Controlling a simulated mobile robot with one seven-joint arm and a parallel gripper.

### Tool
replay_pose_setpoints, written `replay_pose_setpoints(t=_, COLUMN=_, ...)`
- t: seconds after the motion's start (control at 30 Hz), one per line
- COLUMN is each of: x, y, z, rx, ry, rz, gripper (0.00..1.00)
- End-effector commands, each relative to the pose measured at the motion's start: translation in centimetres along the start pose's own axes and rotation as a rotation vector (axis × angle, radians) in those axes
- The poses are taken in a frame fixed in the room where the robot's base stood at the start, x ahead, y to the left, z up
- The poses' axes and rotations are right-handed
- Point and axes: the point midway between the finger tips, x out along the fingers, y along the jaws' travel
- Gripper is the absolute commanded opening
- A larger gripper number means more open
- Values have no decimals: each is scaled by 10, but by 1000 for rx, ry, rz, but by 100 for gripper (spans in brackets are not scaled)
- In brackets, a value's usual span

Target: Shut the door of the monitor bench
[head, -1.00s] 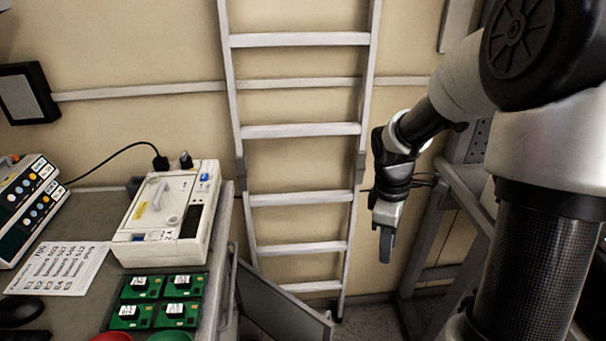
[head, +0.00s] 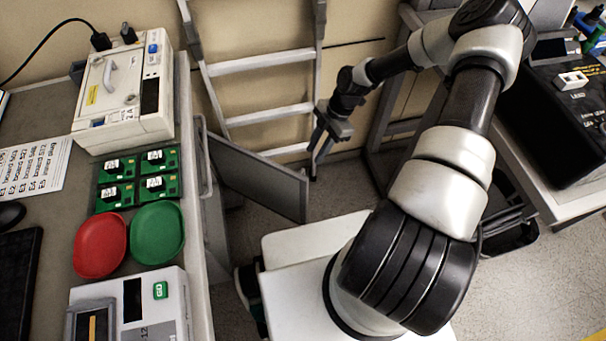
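The door (head: 262,180) of the monitor bench is a flat grey panel. It stands open, sticking out from the bench's right side toward the ladder and the floor. The bench (head: 203,300) has a grey top and runs along the left of the head view. My gripper (head: 314,160) hangs near the door's free far edge, in front of the ladder's foot. Its two fingers look apart, with nothing between them. I cannot tell whether a finger touches the door. The inside of the bench is mostly hidden.
A ladder (head: 262,65) leans against the wall behind. Another bench with a black case (head: 560,120) is at right. Grey floor (head: 350,190) lies between.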

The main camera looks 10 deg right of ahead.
Motion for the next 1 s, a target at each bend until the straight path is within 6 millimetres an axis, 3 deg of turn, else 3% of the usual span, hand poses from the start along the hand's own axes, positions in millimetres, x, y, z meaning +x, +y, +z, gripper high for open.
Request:
replay_pose_setpoints(t=0.03, x=15, y=-1, z=0, rx=-1, ry=1, rz=-3, gripper=29)
replay_pose_setpoints(t=0.2, x=52, y=-1, z=0, rx=0, ry=1, rz=-4, gripper=29)
replay_pose_setpoints(t=0.5, x=107, y=-1, z=0, rx=0, ry=-1, rz=-2, gripper=29)
replay_pose_setpoints(t=0.7, x=122, y=-1, z=0, rx=1, ry=-2, rz=-1, gripper=29)
replay_pose_setpoints(t=1.0, x=124, y=-1, z=0, rx=1, ry=-2, rz=-1, gripper=29)
